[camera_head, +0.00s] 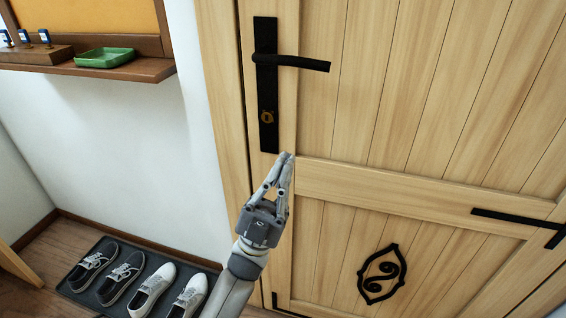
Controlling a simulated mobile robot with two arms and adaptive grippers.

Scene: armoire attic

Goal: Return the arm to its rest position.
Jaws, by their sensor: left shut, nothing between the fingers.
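My left gripper (285,165) is in the lower middle of the head view, its grey arm coming up from the bottom edge. Its fingertips are together and hold nothing. It is in front of the pale wooden door (400,200), just below the black lock plate (266,85) and the black lever handle (300,63). I cannot tell whether the fingertips touch the door. The handle sits level and is clear of the gripper. My right gripper is not in view.
A wooden shelf (145,70) on the left wall holds a green tray (104,58) and small blue-and-white items (45,37) on a wooden block. Several shoes stand on a dark mat (75,291) at the lower left. The white wall (110,150) between is bare.

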